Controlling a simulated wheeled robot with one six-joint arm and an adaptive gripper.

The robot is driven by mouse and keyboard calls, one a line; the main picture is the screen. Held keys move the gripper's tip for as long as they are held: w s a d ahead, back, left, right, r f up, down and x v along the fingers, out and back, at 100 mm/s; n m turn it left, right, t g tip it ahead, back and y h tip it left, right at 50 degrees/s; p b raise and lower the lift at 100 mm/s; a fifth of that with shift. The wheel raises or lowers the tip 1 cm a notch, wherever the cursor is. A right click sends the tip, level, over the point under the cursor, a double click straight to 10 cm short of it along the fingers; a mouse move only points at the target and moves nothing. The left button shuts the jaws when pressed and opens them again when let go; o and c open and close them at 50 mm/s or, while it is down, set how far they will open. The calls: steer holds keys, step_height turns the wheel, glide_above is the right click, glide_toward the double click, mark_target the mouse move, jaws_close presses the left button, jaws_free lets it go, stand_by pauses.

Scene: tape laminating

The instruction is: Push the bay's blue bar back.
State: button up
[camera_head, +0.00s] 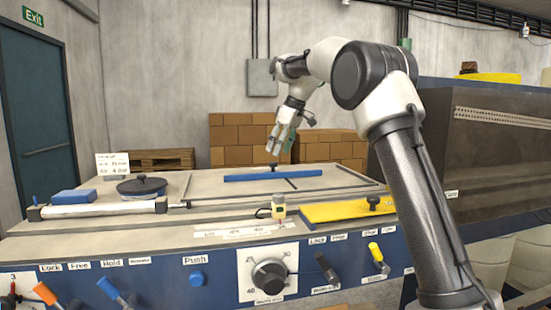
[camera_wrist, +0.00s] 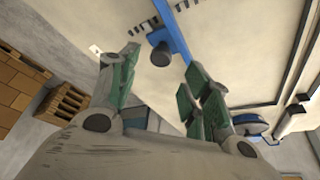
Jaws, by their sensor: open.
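The blue bar (camera_head: 245,177) lies across the light bench top near its back, in the middle of the head view. A black knob (camera_head: 273,167) stands at the bar's middle. In the wrist view the blue bar (camera_wrist: 176,38) runs down from the top edge, with the black knob (camera_wrist: 159,52) beside it. My gripper (camera_head: 278,152) is above the bar and knob, pointing down at a tilt. In the wrist view my gripper (camera_wrist: 161,62) has its green-padded fingers spread apart with nothing between them. The knob appears beyond the fingertips; exact clearance cannot be told.
A yellow plate (camera_head: 345,211) with a black knob lies front right. A white roll (camera_head: 100,209), a blue block (camera_head: 73,196) and a dark round lid (camera_head: 142,187) are at left. The bench between bar and gauge is mostly clear.

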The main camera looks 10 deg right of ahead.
steer(key=v, duration=0.6)
steer(key=shift+r, duration=0.3)
steer(key=shift+s+d, duration=0.15)
steer(key=s+d+m+t+h, duration=0.1)
steer(key=s+d+m, duration=0.2)
steer(key=s, duration=0.7)
steer(key=s+d+m+h, duration=0.15)
steer(key=s+d, duration=0.25)
steer(key=s, duration=0.7)
steer(key=s+d+f+m, duration=0.1)
steer(key=s+f, duration=0.2)
steer(key=s, duration=0.1)
steer(key=s+d+f+m, duration=0.1)
steer(key=s+f, duration=0.2)
steer(key=s, duration=0.2)
steer(key=s+d+f+m+t, duration=0.1)
steer(key=s+f, duration=0.2)
steer(key=s, duration=0.1)
steer(key=shift+s, duration=0.4)
steer(key=s+d+f+m+g, duration=0.1)
steer(key=s+f, duration=0.8)
steer(key=shift+f+h, duration=0.15)
steer(key=shift+h, duration=0.2)
steer(key=shift+s+m, duration=0.1)
steer(key=shift+m, duration=0.15)
